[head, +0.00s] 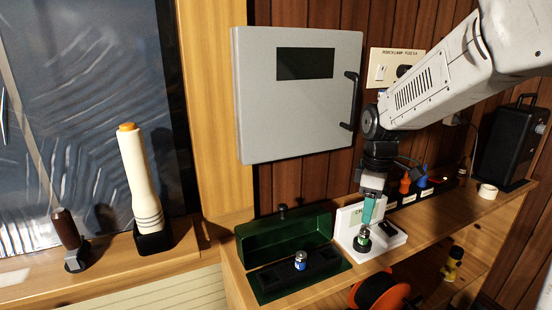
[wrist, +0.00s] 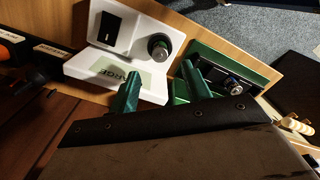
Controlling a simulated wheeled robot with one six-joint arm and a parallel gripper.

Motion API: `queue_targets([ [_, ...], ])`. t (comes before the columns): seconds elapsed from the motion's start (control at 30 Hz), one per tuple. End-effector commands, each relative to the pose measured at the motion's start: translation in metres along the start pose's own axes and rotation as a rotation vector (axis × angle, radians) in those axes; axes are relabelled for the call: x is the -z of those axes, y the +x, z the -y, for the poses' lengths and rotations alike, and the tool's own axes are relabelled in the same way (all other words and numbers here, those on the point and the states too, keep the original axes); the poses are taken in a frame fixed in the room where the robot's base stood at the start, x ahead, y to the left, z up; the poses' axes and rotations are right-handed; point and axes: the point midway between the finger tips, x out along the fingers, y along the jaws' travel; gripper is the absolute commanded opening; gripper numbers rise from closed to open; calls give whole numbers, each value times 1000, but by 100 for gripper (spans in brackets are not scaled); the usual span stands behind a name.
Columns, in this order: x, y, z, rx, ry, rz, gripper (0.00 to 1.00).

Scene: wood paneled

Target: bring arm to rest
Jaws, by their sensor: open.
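My gripper (head: 368,218) points down over the shelf at the end of my raised arm. In the wrist view its two teal fingers (wrist: 160,70) are apart with nothing held between them. A white charger (head: 348,218) is below and beside it; its label is partly hidden. A dark cylinder with a green band (head: 362,241) stands upright on the charger, just below the fingertips. In the wrist view this cylinder (wrist: 158,47) shows beyond the fingers, apart from them.
An open green box (head: 290,238) holds a blue-and-white cylinder (head: 300,261). A grey wall cabinet (head: 295,110) hangs behind. A labelled rack (head: 436,186) and black case (head: 508,140) stand to the right. A cream flashlight (head: 141,180) stands left. An orange reel (head: 378,294) sits below.

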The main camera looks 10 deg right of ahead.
Motion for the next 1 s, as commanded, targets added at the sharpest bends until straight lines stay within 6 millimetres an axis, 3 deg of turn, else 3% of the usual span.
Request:
queue_targets([
  [0.17,-9,8,15,44,182,33,48],
  [0.47,-52,-16,96,62,603,76,48],
  [0.7,-91,-37,172,25,868,47,48],
  [0.83,-110,-42,206,-1,944,5,48],
  [1.0,-122,-47,228,-35,938,-62,48],
])
